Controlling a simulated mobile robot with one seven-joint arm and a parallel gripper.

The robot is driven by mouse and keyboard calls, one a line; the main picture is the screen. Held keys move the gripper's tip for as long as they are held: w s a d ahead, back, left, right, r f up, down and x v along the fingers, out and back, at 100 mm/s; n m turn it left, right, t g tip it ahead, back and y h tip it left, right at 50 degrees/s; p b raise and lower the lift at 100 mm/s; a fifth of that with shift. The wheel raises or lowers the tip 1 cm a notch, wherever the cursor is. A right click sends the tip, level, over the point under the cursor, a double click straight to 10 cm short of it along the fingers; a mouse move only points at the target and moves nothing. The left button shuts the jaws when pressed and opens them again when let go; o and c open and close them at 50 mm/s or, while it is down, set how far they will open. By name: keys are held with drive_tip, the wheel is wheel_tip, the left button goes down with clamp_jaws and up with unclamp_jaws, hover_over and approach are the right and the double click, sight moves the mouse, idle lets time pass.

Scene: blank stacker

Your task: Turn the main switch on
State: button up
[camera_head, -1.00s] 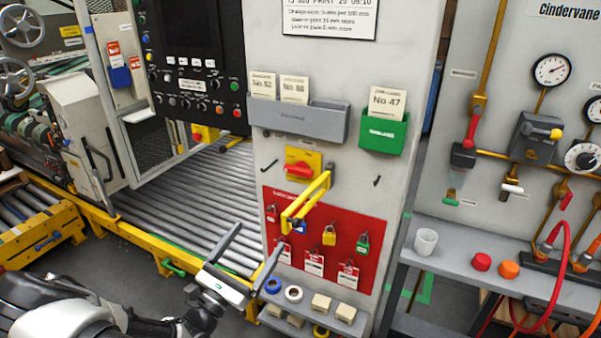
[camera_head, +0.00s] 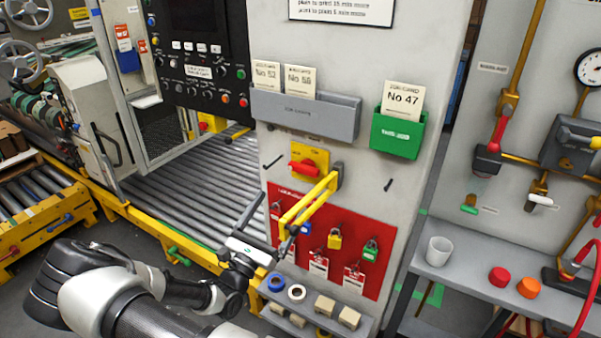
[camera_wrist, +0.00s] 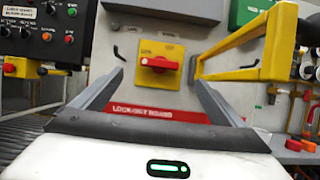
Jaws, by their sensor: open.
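The main switch is a red rotary handle (camera_head: 303,169) on a yellow plate (camera_head: 318,159), on the pale cabinet front. In the wrist view the red handle (camera_wrist: 159,64) lies roughly level across its yellow plate (camera_wrist: 160,80), ahead of and between my fingers. My gripper (camera_head: 268,225) is open and empty, below and left of the switch in the head view, apart from it. A yellow bar (camera_head: 308,203) juts out from the cabinet just right of the switch. It also shows in the wrist view (camera_wrist: 240,72), close to my right finger.
The red lockout board (camera_head: 345,272) with several padlocks hangs below the switch. A grey card holder (camera_head: 305,116) and a green one (camera_head: 398,136) sit above. A shelf (camera_head: 330,318) with tape rolls and blocks is below. A roller conveyor (camera_head: 200,185) runs at left.

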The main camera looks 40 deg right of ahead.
sight(302, 171)
drive_tip(key=x, duration=1.2)
drive_tip(key=shift+w+d+p, duration=0.15)
drive_tip(key=shift+d+p, duration=0.05)
drive_tip(key=shift+p, duration=0.1)
drive_tip(key=c, duration=1)
